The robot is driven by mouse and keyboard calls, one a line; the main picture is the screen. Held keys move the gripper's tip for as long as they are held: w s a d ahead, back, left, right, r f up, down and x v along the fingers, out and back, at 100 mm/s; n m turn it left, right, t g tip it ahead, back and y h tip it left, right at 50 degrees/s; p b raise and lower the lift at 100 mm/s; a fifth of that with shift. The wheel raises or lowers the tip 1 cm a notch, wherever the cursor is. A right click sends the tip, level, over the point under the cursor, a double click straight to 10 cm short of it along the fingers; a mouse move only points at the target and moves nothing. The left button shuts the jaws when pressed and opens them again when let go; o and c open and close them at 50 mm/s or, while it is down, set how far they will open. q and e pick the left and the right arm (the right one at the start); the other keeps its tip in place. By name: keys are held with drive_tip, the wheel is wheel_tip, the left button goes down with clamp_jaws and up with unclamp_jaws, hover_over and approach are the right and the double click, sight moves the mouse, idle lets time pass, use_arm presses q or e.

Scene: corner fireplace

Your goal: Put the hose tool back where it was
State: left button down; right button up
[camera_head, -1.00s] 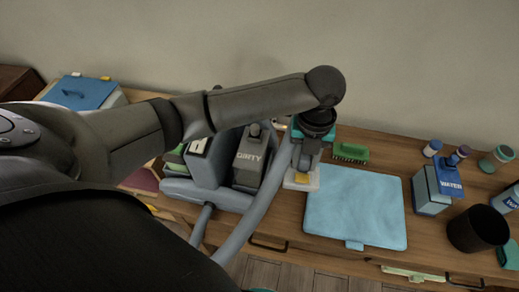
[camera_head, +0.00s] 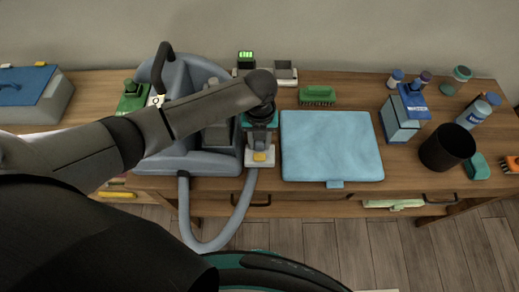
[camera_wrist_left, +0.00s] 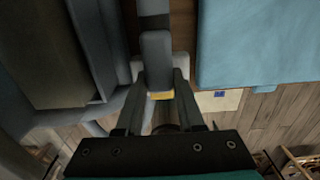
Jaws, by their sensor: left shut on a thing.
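The hose tool (camera_head: 260,157) has a pale flat head with a yellow part. My left gripper (camera_head: 260,138) points down, shut on it, just left of the light blue pad. In the left wrist view, the tool's grey body (camera_wrist_left: 157,62) is between the fingers, with the yellow part (camera_wrist_left: 160,95) below. The grey hose (camera_head: 215,243) loops past the table's front edge to the blue-grey cleaning machine (camera_head: 205,160). My left arm covers part of the machine, including its tank. I cannot tell whether the tool touches the machine or table. My right gripper is out of view.
The light blue pad (camera_head: 332,146) lies right of the tool. A green brush (camera_head: 317,95) and small grey boxes stand behind. A WATER box (camera_head: 403,117), dark cup (camera_head: 447,147) and several bottles are at right. A blue-lidded box (camera_head: 33,95) is at far left.

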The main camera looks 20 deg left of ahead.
sight(260, 150)
use_arm(q)
drive_tip(key=shift+f+b, duration=0.5)
drive_tip(key=shift+f, duration=1.65)
drive_tip(key=c, duration=0.5)
unclamp_jaws()
drive_tip(key=shift+f, duration=0.15)
drive_tip(key=shift+r, duration=0.25)
wheel_tip(260, 150, up, 12)
drive_tip(key=p, duration=0.2)
drive_tip(key=shift+p, duration=0.3)
